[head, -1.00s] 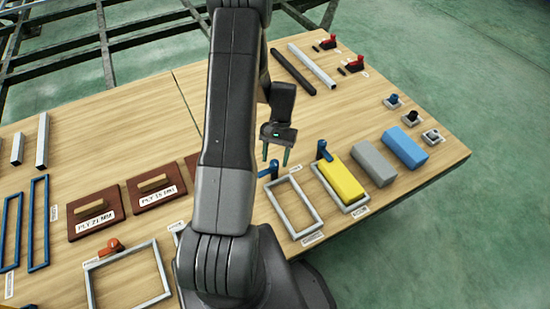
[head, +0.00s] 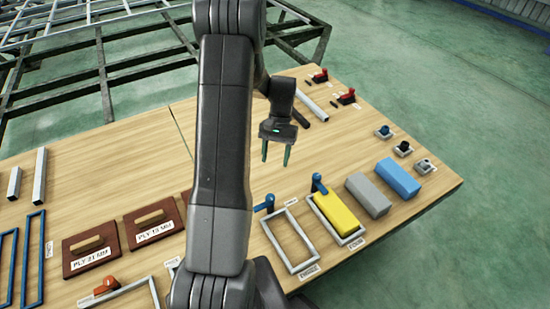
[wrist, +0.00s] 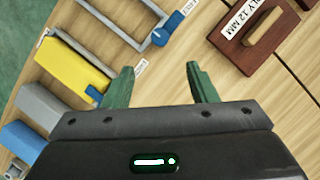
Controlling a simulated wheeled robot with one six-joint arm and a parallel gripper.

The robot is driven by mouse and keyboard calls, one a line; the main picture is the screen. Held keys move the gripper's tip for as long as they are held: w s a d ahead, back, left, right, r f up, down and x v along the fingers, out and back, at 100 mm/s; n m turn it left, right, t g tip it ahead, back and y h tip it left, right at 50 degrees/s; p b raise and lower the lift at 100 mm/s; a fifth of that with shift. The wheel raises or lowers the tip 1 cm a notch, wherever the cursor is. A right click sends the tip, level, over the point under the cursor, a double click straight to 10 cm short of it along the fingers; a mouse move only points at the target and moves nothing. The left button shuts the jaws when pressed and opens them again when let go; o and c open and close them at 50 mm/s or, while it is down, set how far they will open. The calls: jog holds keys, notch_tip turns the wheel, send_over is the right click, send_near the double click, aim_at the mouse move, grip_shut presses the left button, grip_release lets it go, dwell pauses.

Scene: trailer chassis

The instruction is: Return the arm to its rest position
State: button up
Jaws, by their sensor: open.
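My gripper (head: 276,152) is open and empty. It hangs above the wooden table with its two green fingers pointing down, behind and to the right of my upright arm link in the head view. In the wrist view my gripper (wrist: 160,88) shows both fingers apart with only table between them. The yellow block (head: 336,212) sits in a grey frame to the right and nearer. The empty grey frame (head: 269,236) lies beside it. No fingertip touches anything.
A grey block (head: 368,194) and a blue block (head: 398,177) lie to the right. Brown plywood pads (head: 90,262) with wooden handles lie at the left. Red clamps (head: 346,97) stand at the far right edge. A metal chassis frame (head: 60,75) stands behind the table.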

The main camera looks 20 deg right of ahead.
aim_at(270, 197)
jog(key=b+x, duration=0.2)
jog(key=x, duration=1.2)
jog(key=shift+a+r, duration=0.1)
jog(key=shift+w+r, duration=0.1)
jog(key=shift+f+b, duration=0.3)
jog(key=shift+b, duration=0.1)
jog(key=shift+a+r+n+g, duration=0.1)
jog(key=shift+n+g, duration=0.2)
jog(key=shift+n, duration=0.6)
jog(key=n+h, duration=0.1)
jog(key=n, duration=0.2)
jog(key=shift+a+b, duration=0.1)
jog(key=shift+b, duration=0.2)
jog(key=n+h+b, duration=0.1)
jog(key=n+h, duration=0.1)
jog(key=n, duration=0.2)
jog(key=shift+a+n+g, duration=0.1)
jog(key=shift+n+g, duration=0.2)
jog(key=n+h+b, duration=0.1)
jog(key=n, duration=0.1)
jog(key=n+h+b, duration=0.1)
jog(key=n, duration=0.2)
jog(key=shift+a+n+t, duration=0.1)
jog(key=shift+n+t, duration=0.2)
jog(key=shift+t, duration=0.1)
jog(key=n+h+b, duration=0.1)
jog(key=n, duration=0.2)
jog(key=shift+r+t+b, duration=0.1)
jog(key=shift+t+b, duration=0.25)
jog(key=shift+t, duration=0.05)
